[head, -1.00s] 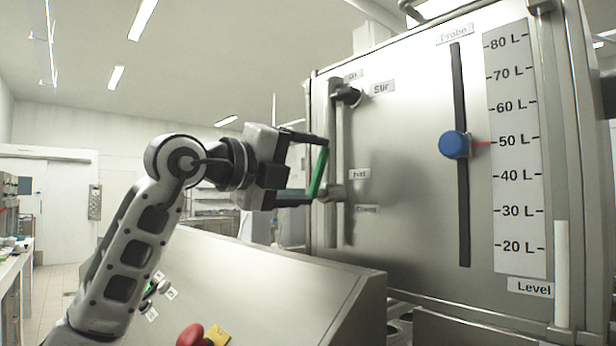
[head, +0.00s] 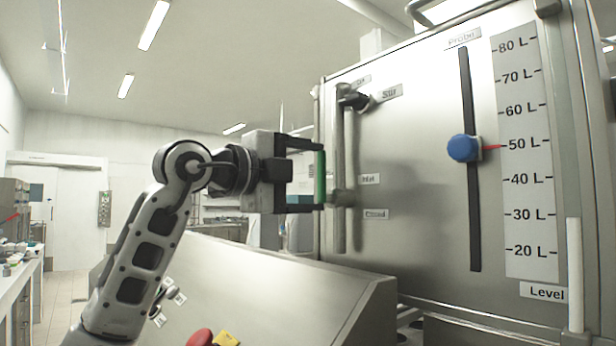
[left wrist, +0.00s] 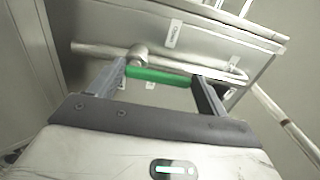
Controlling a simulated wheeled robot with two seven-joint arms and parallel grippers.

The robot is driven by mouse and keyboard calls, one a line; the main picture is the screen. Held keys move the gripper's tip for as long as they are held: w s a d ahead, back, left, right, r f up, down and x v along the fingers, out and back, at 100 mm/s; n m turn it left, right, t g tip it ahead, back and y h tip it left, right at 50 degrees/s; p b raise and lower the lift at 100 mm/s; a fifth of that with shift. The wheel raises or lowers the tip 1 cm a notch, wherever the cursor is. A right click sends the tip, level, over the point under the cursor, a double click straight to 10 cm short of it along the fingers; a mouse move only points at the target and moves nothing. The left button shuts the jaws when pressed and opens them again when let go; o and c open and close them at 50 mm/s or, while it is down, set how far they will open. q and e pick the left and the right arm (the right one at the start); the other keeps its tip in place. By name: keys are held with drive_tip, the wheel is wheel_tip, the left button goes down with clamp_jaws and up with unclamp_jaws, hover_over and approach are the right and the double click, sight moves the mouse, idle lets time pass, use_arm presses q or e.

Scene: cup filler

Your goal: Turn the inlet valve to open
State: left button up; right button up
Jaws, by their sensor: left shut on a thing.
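The inlet valve's green handle (head: 320,178) stands nearly upright in the head view, at the left part of the steel tank front. It joins a vertical pipe (head: 340,230) near the "Inlet" label (head: 370,179). My left gripper (head: 319,177) is shut on the handle, with one finger at its upper end and one at its lower end. In the left wrist view the green handle (left wrist: 160,75) spans between the two fingers of my left gripper (left wrist: 160,78). My right gripper is not in view.
A "Closed" label (head: 376,214) is below the valve. A black stir knob (head: 354,99) is above it. A blue probe knob (head: 463,148) sits on a slot beside the level scale (head: 523,200). A sloped steel console (head: 270,275) with a red button (head: 200,338) lies below my arm.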

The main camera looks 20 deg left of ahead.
use_arm(q)
drive_tip(key=shift+a, duration=0.1)
drive_tip(key=o, duration=1.4)
drive_tip(key=b+v, duration=0.3)
drive_tip(key=v, duration=1.3)
drive_tip(key=shift+b, duration=0.4)
